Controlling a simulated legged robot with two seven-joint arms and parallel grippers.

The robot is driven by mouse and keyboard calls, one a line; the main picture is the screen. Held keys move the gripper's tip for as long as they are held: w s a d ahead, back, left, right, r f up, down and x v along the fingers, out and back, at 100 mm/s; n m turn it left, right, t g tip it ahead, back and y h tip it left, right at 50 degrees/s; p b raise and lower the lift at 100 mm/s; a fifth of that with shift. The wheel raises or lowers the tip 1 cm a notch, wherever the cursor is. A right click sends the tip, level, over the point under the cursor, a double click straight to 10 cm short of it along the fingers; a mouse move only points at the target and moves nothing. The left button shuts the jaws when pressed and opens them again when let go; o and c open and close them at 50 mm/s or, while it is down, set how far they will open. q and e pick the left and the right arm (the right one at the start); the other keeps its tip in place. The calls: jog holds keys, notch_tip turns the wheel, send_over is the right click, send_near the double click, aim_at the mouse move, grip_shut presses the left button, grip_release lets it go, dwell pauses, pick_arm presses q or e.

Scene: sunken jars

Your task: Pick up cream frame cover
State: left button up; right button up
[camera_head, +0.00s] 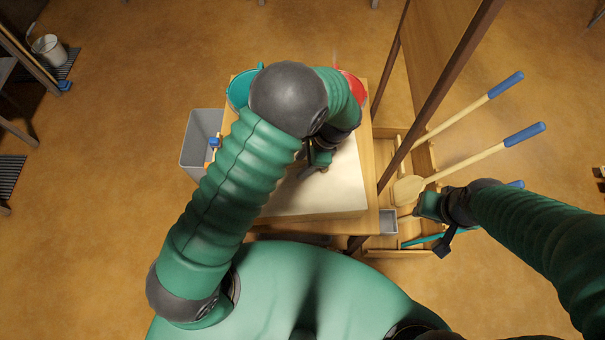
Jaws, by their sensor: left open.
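A flat cream panel (335,198), which looks like the cream frame cover, lies on the wooden table (370,222) in front of me. My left arm crosses over it and hides its left and far parts. My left gripper (312,168) is open and points down over the panel; I cannot tell whether it touches it. My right gripper (440,226) is off the table's right side, near the wooden rack, apart from the panel. Its jaw opening is unclear.
A teal bucket (238,90) and a red bucket (351,86) stand at the table's far edge. A grey bin (198,146) is at its left. A slanted dark post (436,95) and blue-ended tools (480,158) are at the right. The left floor is mostly clear.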

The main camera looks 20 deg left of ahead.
pick_arm(q)
jog(key=shift+d+f, duration=0.1)
jog(key=shift+d, duration=0.35)
jog(key=shift+a+f, duration=0.1)
jog(key=shift+a, duration=0.3)
jog(key=shift+d, duration=0.25)
grip_shut()
jog(key=shift+a, duration=0.1)
dwell(0.6)
